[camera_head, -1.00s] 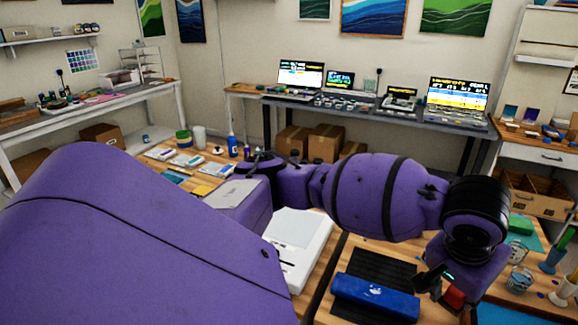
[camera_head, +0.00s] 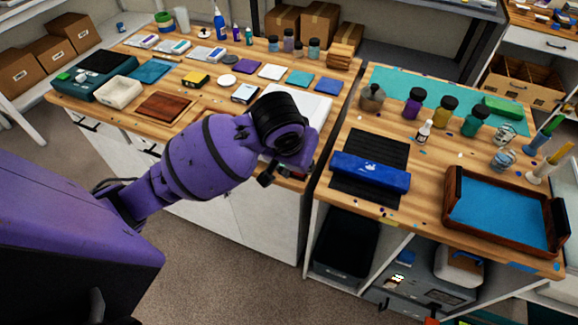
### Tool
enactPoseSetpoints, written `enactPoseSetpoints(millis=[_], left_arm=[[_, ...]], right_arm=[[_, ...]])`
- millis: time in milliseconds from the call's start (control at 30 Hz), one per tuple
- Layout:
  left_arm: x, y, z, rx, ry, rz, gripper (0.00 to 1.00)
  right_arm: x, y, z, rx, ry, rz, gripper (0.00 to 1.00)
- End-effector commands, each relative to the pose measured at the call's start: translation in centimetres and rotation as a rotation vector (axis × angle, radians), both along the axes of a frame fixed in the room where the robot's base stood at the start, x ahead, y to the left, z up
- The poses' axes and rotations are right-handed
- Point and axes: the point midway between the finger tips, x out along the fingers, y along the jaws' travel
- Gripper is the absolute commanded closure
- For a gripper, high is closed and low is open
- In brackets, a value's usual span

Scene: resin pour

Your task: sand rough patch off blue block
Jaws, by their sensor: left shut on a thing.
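My right gripper is not in view.
A brown wooden tray with a blue base (camera_head: 503,212) stands right of the block. Behind are a teal mat (camera_head: 420,86), several jars and a small white bottle (camera_head: 424,132). A narrow gap separates the tables. The left-hand table holds many small items.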

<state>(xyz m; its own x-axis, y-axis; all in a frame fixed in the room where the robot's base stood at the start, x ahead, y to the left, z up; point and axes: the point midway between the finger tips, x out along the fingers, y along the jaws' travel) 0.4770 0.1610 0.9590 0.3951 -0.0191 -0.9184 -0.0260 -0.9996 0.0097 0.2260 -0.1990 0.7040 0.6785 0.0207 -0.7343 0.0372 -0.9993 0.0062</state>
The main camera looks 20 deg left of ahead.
Motion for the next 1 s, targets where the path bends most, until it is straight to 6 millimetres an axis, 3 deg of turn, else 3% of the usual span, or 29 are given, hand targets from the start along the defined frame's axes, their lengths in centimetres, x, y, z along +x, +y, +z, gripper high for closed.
enactPoseSetpoints(millis=[133, 400, 567, 700, 867, 1000], left_arm=[[-1.0, 0.6, -1.5, 0.006, 0.012, 0.023, 0.92], [-1.1, 0.8, -1.8, 0.010, 0.013, 0.027, 0.92], [-1.5, 0.4, -2.0, 0.010, 0.013, 0.025, 0.92], [-3.2, -0.8, -2.2, 0.014, 0.013, -0.009, 0.92], [-3.4, -1.6, 1.6, 0.018, 0.000, -0.098, 0.92], [-2.8, -1.4, 6.6, 0.020, -0.001, -0.174, 0.92]], right_arm=[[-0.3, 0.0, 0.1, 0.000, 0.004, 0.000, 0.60], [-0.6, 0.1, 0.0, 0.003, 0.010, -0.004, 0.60], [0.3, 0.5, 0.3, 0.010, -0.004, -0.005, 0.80], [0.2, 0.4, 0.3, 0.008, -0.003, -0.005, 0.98], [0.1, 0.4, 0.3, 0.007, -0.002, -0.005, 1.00], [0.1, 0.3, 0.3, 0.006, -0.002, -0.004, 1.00]])
